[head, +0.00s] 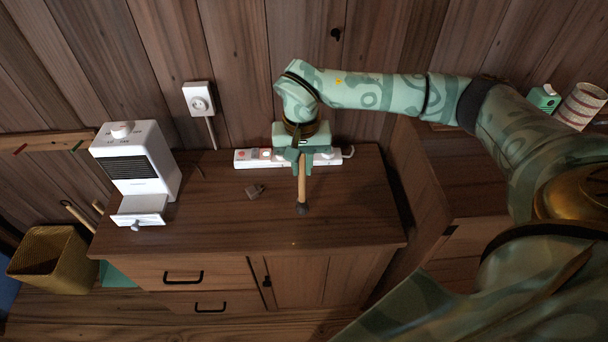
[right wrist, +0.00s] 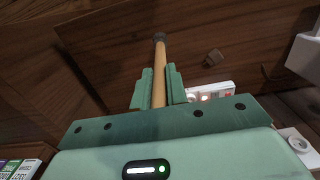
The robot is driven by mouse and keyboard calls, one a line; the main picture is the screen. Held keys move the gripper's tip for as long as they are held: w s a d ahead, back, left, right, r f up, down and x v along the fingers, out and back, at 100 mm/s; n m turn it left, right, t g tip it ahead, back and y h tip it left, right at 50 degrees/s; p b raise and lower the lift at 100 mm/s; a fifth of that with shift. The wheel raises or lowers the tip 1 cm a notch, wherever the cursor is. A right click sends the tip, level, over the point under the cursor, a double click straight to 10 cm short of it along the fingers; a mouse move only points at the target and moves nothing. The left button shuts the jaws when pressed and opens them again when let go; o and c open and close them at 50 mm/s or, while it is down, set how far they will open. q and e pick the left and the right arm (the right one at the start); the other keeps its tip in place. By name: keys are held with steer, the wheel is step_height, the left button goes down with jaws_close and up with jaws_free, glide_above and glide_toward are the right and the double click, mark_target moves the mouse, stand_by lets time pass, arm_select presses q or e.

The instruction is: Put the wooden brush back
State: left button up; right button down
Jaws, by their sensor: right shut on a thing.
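The wooden brush (head: 302,185) has a light wooden handle and a dark tip. My right gripper (head: 300,160) is shut on its handle, above the cabinet top near the power strip. In the head view the dark tip points toward the cabinet's front edge. In the right wrist view the brush (right wrist: 159,75) sticks out between the two green fingers of the gripper (right wrist: 157,88), dark end away from me. I cannot tell how far the tip is from the cabinet top. My left gripper does not show.
The wooden cabinet (head: 340,225) carries a white power strip (head: 246,158), a small brown block (head: 255,191) and a white machine (head: 141,160) with its drawer out. A woven basket (head: 52,258) with sticks stands at the left. The cabinet's front right is clear.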

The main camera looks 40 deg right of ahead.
steer(key=shift+w+d+f, duration=0.1)
steer(key=shift+d+f, duration=0.2)
steer(key=shift+f, duration=0.05)
steer(key=f, duration=0.1)
steer(key=f+b, duration=0.1)
steer(key=f, duration=0.1)
steer(key=shift+d+f, duration=0.25)
steer(key=shift+w, duration=0.1)
steer(key=shift+r, duration=0.1)
steer(key=c, duration=1.4)
jaws_free()
steer(key=shift+f, duration=0.2)
steer(key=shift+r, duration=0.1)
step_height(320, 180, up, 12)
steer(key=p, duration=0.3)
steer(key=shift+r, duration=0.1)
